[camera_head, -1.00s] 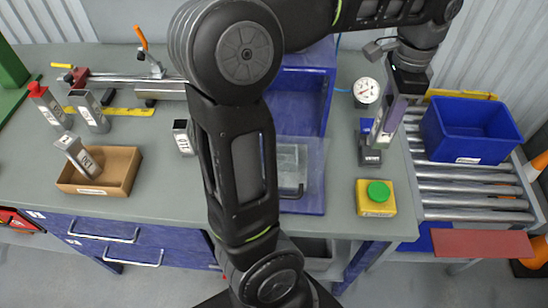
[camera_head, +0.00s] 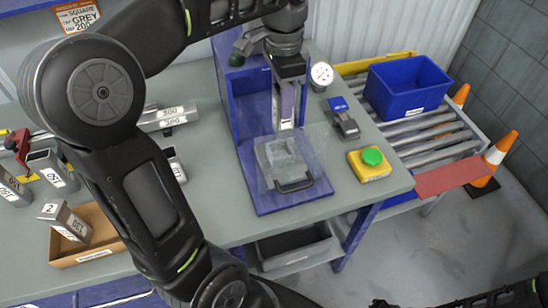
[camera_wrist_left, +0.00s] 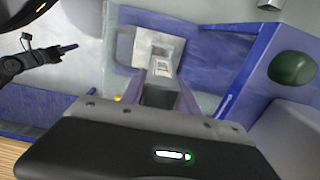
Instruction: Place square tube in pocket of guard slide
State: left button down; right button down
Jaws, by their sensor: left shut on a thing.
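My left gripper (camera_head: 288,115) points down at the front of the blue machine (camera_head: 247,110). It is shut on a grey square tube with a pale label (camera_head: 288,105), held upright. The tube also shows between the fingers in the left wrist view (camera_wrist_left: 162,68). The guard slide (camera_head: 285,160), a clear and grey plate with a dark handle, lies on the machine's blue base below the tube. The tube's lower end is close to the slide's back edge; I cannot tell whether they touch. The pocket is not clearly seen. A black part of my right arm shows at the lower right; its jaws are unclear.
Other square tubes stand at left, one leaning in a cardboard box (camera_head: 62,255). Right of the machine are a dial gauge (camera_head: 321,74), a dark block with a blue part (camera_head: 343,118) and a yellow box with green knob (camera_head: 369,165). A blue crate (camera_head: 408,84) sits on rollers.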

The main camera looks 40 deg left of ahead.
aim_at(281, 121)
pick_arm(q)
jog(key=shift+f+b, duration=0.55)
jog(key=shift+f, duration=2.6)
jog(key=f, duration=0.2)
jog(key=s+f, duration=0.1)
jog(key=shift+s+d+f, duration=0.1)
jog(key=shift+f, duration=0.3)
jog(key=shift+w+f, duration=0.25)
jog(key=shift+w, duration=0.1)
jog(key=c, duration=1.4)
grip_release()
jog(key=shift+w, duration=0.15)
jog(key=o, duration=0.5)
jog(key=shift+r, duration=0.2)
